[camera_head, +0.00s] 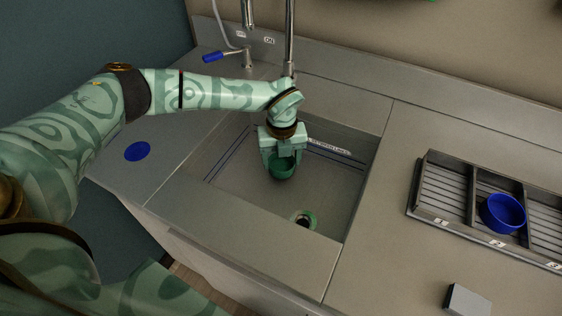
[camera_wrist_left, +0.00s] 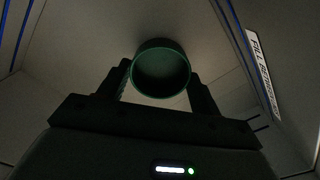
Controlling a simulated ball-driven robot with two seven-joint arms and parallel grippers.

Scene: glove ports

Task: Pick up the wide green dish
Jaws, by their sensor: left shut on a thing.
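The green dish (camera_head: 283,170) is a round, open-topped dish between the fingers of my left gripper (camera_head: 281,165), over the recessed grey sink. In the left wrist view the dish (camera_wrist_left: 160,70) shows as a dark green ring with a shadowed inside. The fingers of the left gripper (camera_wrist_left: 160,93) reach its two sides and are shut on it. I cannot tell how far the dish is above the sink floor. My right gripper is not in view.
The sink (camera_head: 235,190) has a drain (camera_head: 303,219) with a green rim. A divided rack (camera_head: 443,188) at right holds a blue bowl (camera_head: 503,213). A blue disc (camera_head: 137,151) lies on the left counter. A small grey block (camera_head: 467,300) is at front right. Taps stand behind.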

